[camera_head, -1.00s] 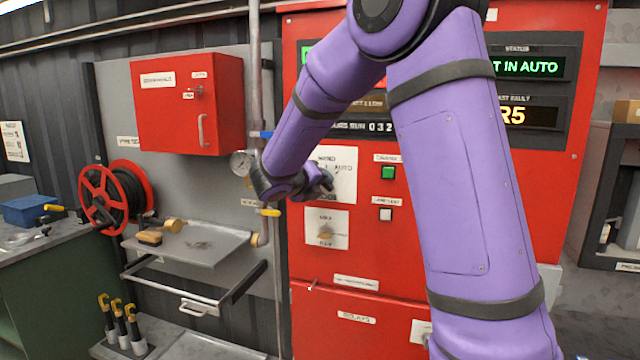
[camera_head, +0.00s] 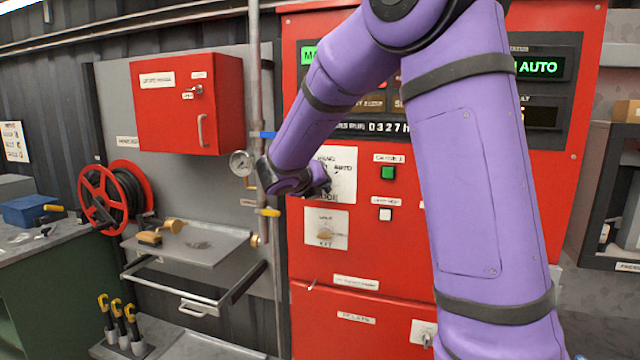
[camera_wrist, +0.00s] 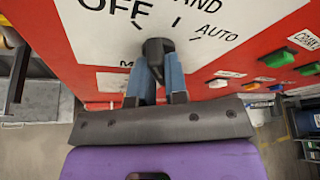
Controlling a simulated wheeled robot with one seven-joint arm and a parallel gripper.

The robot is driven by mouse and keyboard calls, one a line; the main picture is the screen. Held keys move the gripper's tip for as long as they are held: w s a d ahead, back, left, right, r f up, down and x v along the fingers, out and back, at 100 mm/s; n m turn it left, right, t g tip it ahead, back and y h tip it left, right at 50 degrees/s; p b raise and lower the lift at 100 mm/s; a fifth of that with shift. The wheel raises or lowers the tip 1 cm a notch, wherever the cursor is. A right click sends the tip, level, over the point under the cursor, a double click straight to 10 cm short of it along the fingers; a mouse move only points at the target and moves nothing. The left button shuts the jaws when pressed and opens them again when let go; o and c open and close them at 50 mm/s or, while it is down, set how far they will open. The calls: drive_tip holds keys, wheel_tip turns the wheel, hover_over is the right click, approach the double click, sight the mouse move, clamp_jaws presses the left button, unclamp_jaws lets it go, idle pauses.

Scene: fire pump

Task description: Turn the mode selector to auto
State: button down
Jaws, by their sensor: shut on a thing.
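The mode selector is a black knob (camera_wrist: 157,52) on a white plate printed OFF, HAND and AUTO; the plate (camera_head: 345,165) also shows in the head view. In the wrist view, my gripper (camera_wrist: 162,68) has its two blue fingers on either side of the knob, shut on it. OFF is at the knob's upper left and AUTO at its right. Which mark the knob points to is hard to tell. In the head view, my gripper (camera_head: 322,183) is at the plate and hides the knob. A status display (camera_head: 540,66) reads partly "AUTO", the rest hidden by my arm.
The red panel (camera_head: 380,255) has a green button (camera_head: 388,173) and a white button (camera_head: 385,214) right of the plate. A second selector (camera_head: 325,235) is below. A pipe (camera_head: 256,100) with a gauge (camera_head: 240,163) stands left.

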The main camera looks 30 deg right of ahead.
drive_tip(key=shift+s+d+f+m+t+y, duration=0.1)
drive_tip(key=shift+m+t+y, duration=0.8)
drive_tip(key=shift+m, duration=0.95)
drive_tip(key=shift+s+d+r+m+t+y, duration=0.15)
drive_tip(key=shift+m+t+y, duration=0.35)
drive_tip(key=shift+m+t, duration=1)
drive_tip(key=shift+s+d+f+m+t+y, duration=0.15)
drive_tip(key=shift+m+t+y, duration=0.55)
drive_tip(key=shift+m, duration=1.45)
drive_tip(key=shift+a, duration=0.1)
drive_tip(key=c, duration=1.1)
unclamp_jaws()
drive_tip(key=shift+c, duration=0.2)
drive_tip(key=v, duration=1)
drive_tip(key=shift+s+a, duration=0.2)
drive_tip(key=shift+s, duration=0.15)
